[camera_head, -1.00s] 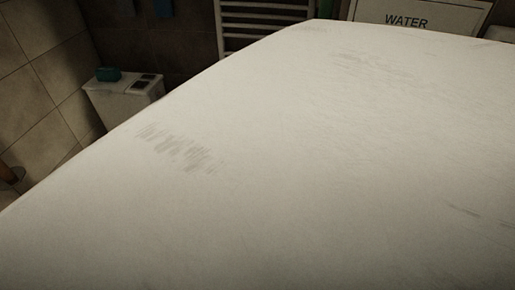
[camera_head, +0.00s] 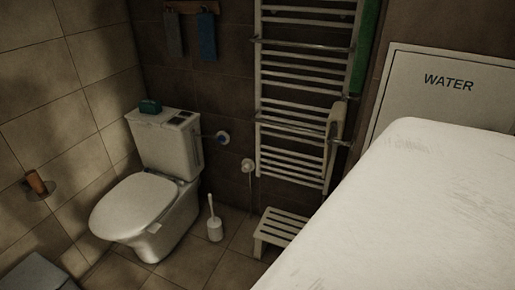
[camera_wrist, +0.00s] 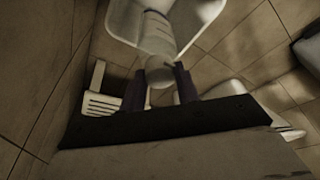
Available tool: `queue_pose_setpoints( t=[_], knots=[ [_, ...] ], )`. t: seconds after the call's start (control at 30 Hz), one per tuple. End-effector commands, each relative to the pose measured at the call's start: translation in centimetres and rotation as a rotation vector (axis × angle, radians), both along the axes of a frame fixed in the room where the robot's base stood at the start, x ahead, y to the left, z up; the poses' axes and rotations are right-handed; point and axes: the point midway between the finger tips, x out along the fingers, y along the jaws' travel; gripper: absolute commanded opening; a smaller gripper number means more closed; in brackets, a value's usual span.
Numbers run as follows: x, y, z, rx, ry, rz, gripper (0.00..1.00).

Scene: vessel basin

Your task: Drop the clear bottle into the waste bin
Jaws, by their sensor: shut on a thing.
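In the wrist view, my gripper (camera_wrist: 160,78) is shut on a pale, see-through bottle (camera_wrist: 158,47) between its two dark fingers. The bottle points away from the palm, and its far end overlaps a white shape at the top, so its outline there is hard to tell. My gripper and the bottle do not show in the head view. A grey box-like thing (camera_head: 38,276) is cut off at the lower left of the head view; it may be the waste bin, but I cannot tell. A dark grey thing (camera_wrist: 308,50) also shows at the right edge of the wrist view.
A white toilet (camera_head: 150,205) stands at the left, with a toilet brush (camera_head: 214,222) beside it. A low white stool (camera_head: 277,229) stands under a towel rail (camera_head: 300,100). My own pale arm part covers the lower right. Tiled floor (camera_head: 190,262) shows in front of the toilet.

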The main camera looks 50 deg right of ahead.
Motion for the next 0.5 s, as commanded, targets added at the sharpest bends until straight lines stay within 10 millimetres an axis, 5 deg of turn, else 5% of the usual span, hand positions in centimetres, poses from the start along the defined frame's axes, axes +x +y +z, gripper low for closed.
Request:
queue_pose_setpoints(
  t=[0.2,0.5],
  knots=[
    [0.0,0.0,-3.2,-0.001,0.000,-0.001,0.00],
    [0.0,0.0,-3.7,0.000,0.000,0.001,0.00]
  ],
)
